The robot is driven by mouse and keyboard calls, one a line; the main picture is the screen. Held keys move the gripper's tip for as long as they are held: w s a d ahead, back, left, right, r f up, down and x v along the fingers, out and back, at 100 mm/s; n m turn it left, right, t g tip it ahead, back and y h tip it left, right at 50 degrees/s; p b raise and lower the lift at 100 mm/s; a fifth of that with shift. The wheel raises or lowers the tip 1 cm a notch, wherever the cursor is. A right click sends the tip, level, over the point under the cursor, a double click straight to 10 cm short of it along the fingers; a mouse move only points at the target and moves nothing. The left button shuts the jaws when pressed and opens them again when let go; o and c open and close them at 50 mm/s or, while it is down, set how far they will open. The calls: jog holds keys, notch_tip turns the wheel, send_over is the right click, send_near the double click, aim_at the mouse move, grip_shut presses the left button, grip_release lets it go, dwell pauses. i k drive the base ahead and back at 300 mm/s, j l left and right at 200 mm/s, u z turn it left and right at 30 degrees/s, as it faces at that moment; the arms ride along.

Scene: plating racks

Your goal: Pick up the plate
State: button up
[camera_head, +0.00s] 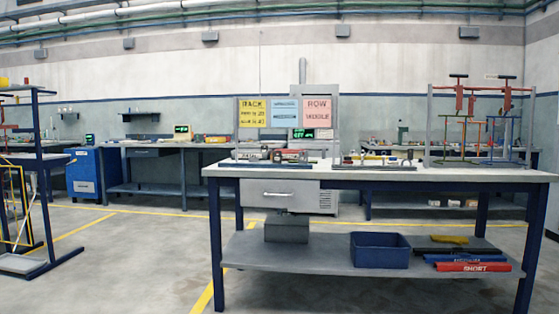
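I cannot single out a plate for certain at this distance. A workbench (450,176) with a pale top and dark blue legs stands in front of me. Small items (290,156) with red parts lie at the left of its top. A low, flat fixture (372,166) with small upright parts lies near the middle. A grey stand (429,125) at the right end carries red-handled hangers (507,97) and thin coloured wire frames (463,138). My gripper is not in view.
A yellow card (252,113) reading RACK and a pink card (322,111) reading ROW MIDDLE hang behind the bench. A blue bin (380,250) and a red bar (474,267) are on the lower shelf. A blue rack (40,170) stands left; floor between is clear.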

aim_at(277, 159)
jog(key=i+j+z, duration=0.15)
jog(key=i, duration=0.35)
jog(key=i+j+z, duration=0.15)
jog(key=i, duration=0.35)
jog(key=i+j+z, duration=0.15)
jog(key=i+j, duration=0.2)
jog(key=i+j+z, duration=0.15)
jog(key=i+j, duration=0.2)
jog(key=i, duration=0.2)
